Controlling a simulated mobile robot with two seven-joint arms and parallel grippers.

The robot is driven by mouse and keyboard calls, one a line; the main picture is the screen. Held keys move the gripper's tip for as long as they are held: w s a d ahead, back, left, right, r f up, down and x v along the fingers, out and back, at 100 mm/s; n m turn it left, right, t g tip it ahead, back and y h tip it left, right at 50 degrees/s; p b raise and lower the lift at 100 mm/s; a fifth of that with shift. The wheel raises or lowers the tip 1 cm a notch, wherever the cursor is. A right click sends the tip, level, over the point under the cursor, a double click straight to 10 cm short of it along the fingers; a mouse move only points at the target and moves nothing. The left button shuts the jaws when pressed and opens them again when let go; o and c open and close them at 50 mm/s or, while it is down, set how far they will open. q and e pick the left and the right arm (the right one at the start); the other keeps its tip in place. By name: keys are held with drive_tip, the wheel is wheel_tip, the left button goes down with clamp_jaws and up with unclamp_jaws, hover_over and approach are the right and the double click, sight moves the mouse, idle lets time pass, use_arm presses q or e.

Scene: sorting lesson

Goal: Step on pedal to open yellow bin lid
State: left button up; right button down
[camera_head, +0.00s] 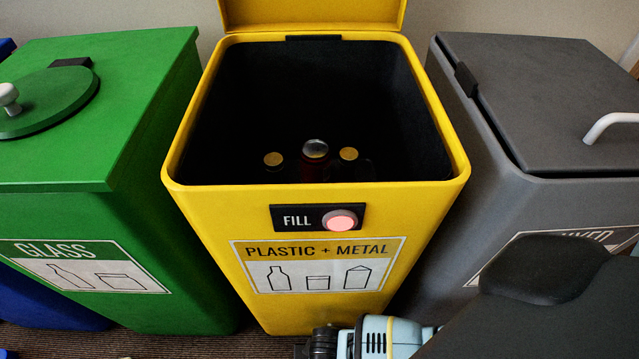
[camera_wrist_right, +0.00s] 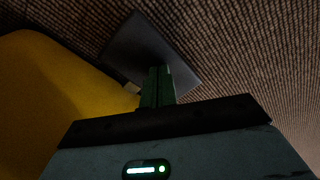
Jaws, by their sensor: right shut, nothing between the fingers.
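The yellow bin (camera_head: 321,221) stands in the middle of the head view, labelled PLASTIC + METAL. Its yellow lid (camera_head: 312,13) stands up at the back, so the bin is open. In the right wrist view, a dark flat pedal (camera_wrist_right: 135,42) sticks out over the floor beside the yellow bin wall (camera_wrist_right: 45,100). My right gripper (camera_wrist_right: 157,72) is shut and empty, its green fingers overlapping the pedal in the picture. I cannot tell whether they touch or press it. The pedal is hidden in the head view. My left gripper is not in view.
Two yellow-capped items and a can (camera_head: 315,150) are inside the dark bin. A pink-lit button (camera_head: 339,220) beside FILL is on its front. A green bin (camera_head: 110,130) stands at left and a grey bin (camera_head: 540,90) at right, both lidded. Brown ribbed flooring (camera_wrist_right: 235,50) is around the pedal.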

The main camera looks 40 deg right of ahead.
wheel_tip(320, 180, up, 3)
drive_tip(key=p, duration=0.4)
drive_tip(key=shift+r, duration=0.15)
wheel_tip(320, 180, up, 6)
drive_tip(key=p, duration=0.5)
drive_tip(key=shift+f, duration=0.2)
idle(0.6)
